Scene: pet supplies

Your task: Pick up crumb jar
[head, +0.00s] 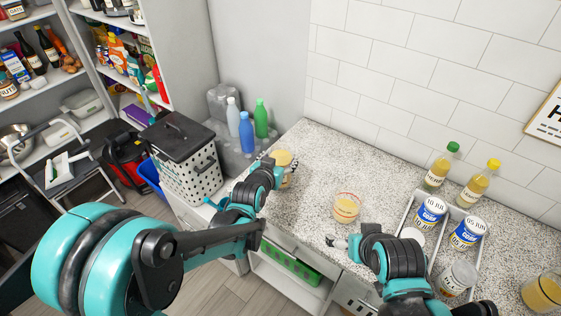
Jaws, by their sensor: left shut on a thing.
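A jar with pale tan contents, which looks like the crumb jar (282,158), is at the left end of the speckled counter (310,185). My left gripper (280,167) is shut on this jar, with its fingers around the sides. The gripper and wrist hide part of the jar's lower body. I cannot tell whether its base touches the counter. My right gripper (334,241) is over the front edge of the counter, apart from the jar. Its finger opening is too small to read.
A glass with pale orange contents (346,208) stands mid-counter. A tray (433,262) at the right holds blue-and-white cans (430,212), and a jar (457,278) stands there too. Two yellow bottles (438,168) are by the wall. A glass of yellow contents (543,291) is far right.

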